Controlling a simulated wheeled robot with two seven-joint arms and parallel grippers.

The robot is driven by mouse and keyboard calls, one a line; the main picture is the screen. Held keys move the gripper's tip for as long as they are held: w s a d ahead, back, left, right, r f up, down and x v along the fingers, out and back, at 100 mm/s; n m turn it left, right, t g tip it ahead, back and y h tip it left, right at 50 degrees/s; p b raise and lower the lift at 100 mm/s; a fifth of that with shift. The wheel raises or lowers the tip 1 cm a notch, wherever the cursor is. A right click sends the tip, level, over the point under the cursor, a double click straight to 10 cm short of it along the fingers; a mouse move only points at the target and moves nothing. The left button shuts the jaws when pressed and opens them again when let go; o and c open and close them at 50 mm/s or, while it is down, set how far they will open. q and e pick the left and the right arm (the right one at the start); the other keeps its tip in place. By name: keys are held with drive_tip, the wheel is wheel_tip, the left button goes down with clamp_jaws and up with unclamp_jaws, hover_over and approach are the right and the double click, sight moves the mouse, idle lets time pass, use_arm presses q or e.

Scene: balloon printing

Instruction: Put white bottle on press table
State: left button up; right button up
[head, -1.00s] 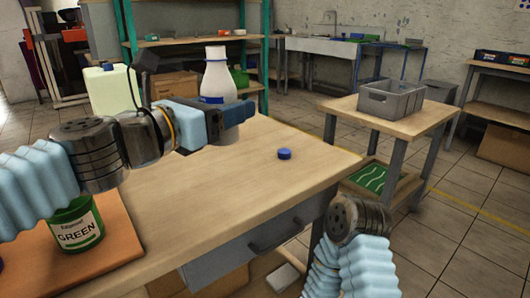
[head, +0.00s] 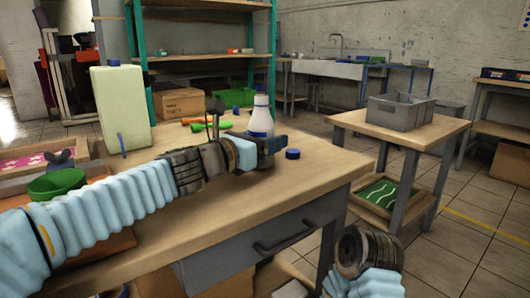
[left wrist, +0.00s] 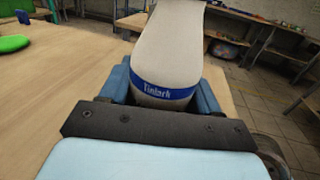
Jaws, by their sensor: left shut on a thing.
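The white bottle (head: 262,117) with a blue label band stands upright near the right part of the wooden table in the head view. My left gripper (head: 268,146) is shut on it around its lower part. In the left wrist view the bottle (left wrist: 170,55) sits between the two blue fingers (left wrist: 165,88), its label facing the camera. I cannot tell whether its base touches the table. The wooden table (head: 215,205) is under it. My right arm shows at the bottom right of the head view, but its gripper is out of sight.
A side table (head: 448,132) bearing a grey crate (head: 400,112) stands at right, with floor between.

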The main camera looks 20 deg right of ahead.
use_arm(q)
drive_tip(key=shift+f, duration=0.15)
drive_tip(key=shift+f, duration=0.15)
drive_tip(key=o, duration=1.2)
drive_tip(key=shift+r+p, duration=0.25)
drive_tip(key=shift+p, duration=0.05)
drive_tip(key=b+v, duration=0.1)
drive_tip(key=v, duration=0.6)
drive_tip(key=shift+s+a+f, duration=0.15)
drive_tip(key=shift+s+a, duration=0.05)
